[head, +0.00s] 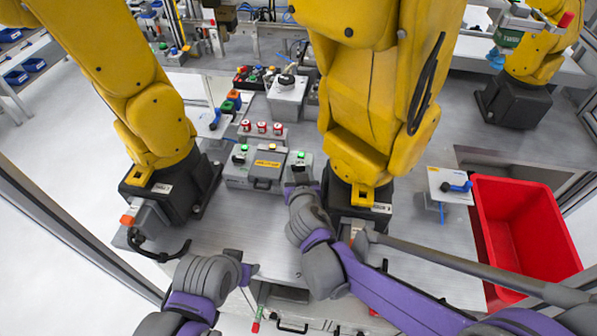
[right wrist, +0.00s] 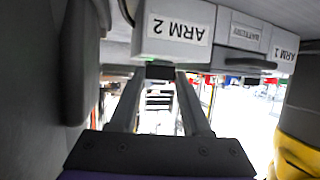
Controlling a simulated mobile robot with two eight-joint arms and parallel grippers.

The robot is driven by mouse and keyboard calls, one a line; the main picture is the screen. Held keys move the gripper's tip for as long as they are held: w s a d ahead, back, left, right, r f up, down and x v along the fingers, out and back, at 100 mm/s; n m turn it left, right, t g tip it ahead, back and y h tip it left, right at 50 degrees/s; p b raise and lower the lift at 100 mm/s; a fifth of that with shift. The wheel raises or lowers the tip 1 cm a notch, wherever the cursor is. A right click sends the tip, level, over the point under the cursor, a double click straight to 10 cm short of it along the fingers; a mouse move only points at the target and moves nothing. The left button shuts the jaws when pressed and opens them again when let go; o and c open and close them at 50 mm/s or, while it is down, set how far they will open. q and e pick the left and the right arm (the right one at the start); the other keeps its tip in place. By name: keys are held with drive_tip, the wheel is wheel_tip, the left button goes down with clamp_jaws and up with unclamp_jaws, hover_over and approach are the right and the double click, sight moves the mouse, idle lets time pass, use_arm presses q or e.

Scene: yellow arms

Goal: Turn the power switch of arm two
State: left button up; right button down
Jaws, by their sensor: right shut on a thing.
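The grey control box (head: 262,184) stands on the table between the two yellow arms, with a green-topped unit at each end. In the right wrist view it appears upside down, with labels ARM 2 (right wrist: 176,29), BATTERY and ARM 1. My right gripper (head: 300,178) is at the front of the box's right-hand unit. In the right wrist view its fingers close on the small dark power switch (right wrist: 160,72) under the ARM 2 label. The fingers partly hide the switch, and its turn angle is unclear. My left gripper (head: 248,272) hangs at the front edge, away from the box; its fingers are unclear.
The yellow arm (head: 365,110) rises close to the right of the box, another (head: 155,115) to the left. A red bin (head: 525,230) is at the right. Red buttons (head: 262,127) and a white box (head: 288,95) stand behind. The table left of my right forearm is clear.

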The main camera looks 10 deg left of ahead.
drive_tip(key=c, duration=0.6)
unclamp_jaws()
drive_tip(key=shift+c, duration=0.2)
drive_tip(key=v, duration=1)
drive_tip(key=shift+s+r+p, duration=0.2)
drive_tip(key=shift+s+p, duration=0.15)
drive_tip(key=shift+p, duration=0.1)
drive_tip(key=shift+d, duration=0.1)
